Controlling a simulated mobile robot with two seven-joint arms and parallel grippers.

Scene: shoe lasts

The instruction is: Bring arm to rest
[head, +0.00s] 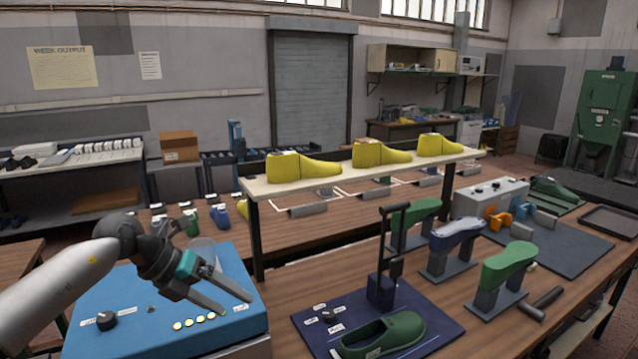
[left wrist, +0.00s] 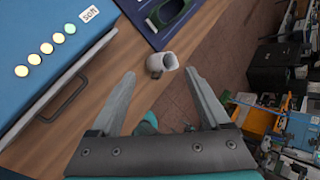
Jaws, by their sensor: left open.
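My left arm (head: 60,285) comes in from the left in the head view. My left gripper (head: 237,304) is open, with its two fingers spread apart over the blue box (head: 125,285) and nothing between them. In the left wrist view the open fingers (left wrist: 159,74) show clearly, with the blue box (left wrist: 30,25) to their left. A white cup (left wrist: 156,66) lies on the wooden bench beyond the fingertips in that view, apart from them. My right gripper is in neither view.
A raised shelf (head: 300,183) carries three yellow shoe lasts (head: 380,156). On the bench are a blue mat (head: 310,340) with a green shoe (head: 385,335) and lever stand (head: 382,285), and several lasts on stands (head: 508,260). A grey control box (head: 490,198) stands farther back.

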